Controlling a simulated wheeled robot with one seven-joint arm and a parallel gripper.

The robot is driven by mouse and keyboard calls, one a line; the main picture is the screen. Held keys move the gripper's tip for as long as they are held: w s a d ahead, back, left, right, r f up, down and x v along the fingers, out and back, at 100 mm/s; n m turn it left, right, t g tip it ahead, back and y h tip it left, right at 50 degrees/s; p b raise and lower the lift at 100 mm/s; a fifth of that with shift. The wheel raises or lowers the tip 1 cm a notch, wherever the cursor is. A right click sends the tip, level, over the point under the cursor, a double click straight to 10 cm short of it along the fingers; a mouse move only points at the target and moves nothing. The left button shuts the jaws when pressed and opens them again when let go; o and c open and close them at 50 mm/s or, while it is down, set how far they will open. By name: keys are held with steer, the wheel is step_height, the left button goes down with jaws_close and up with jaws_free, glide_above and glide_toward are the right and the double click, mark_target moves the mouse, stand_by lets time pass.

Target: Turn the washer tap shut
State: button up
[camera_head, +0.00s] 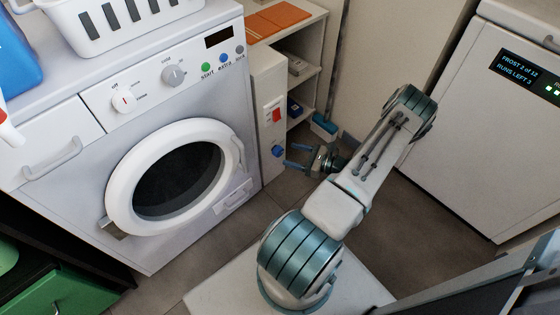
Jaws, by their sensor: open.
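A blue knob (278,151), which looks like the washer tap, sits low on a narrow white panel (265,85) to the right of the washing machine (150,120). My gripper (289,155) is just right of the knob, with its two bluish fingers spread and pointing left towards it. Nothing shows between the fingers. The fingertips overlap the knob's edge closely in the picture, and I cannot tell whether they touch it. The knob's turned position is too small to read.
A red switch (276,112) sits above the knob. An open shelf (305,60) with small items stands behind. The washer's round door (120,195) is closed. A white appliance with a display (515,120) stands at right. Some floor is clear below my gripper.

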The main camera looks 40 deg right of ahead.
mark_target(280, 154)
steer(key=s+d+f+m+t+h+b, duration=0.3)
steer(key=f+m+h, duration=0.25)
steer(key=f, duration=0.55)
steer(key=shift+m, duration=0.45)
steer(key=w+b, duration=0.1)
steer(key=w, duration=0.3)
steer(key=w+a+b, duration=0.1)
steer(key=w, duration=0.3)
steer(key=w+b, duration=0.1)
steer(key=w, duration=0.3)
steer(key=shift+a, duration=0.3)
steer(key=shift+w+a+b, duration=0.1)
steer(key=shift+w+b, duration=0.25)
steer(key=shift+w, duration=0.2)
steer(key=shift+r, duration=0.1)
steer(key=c, duration=1)
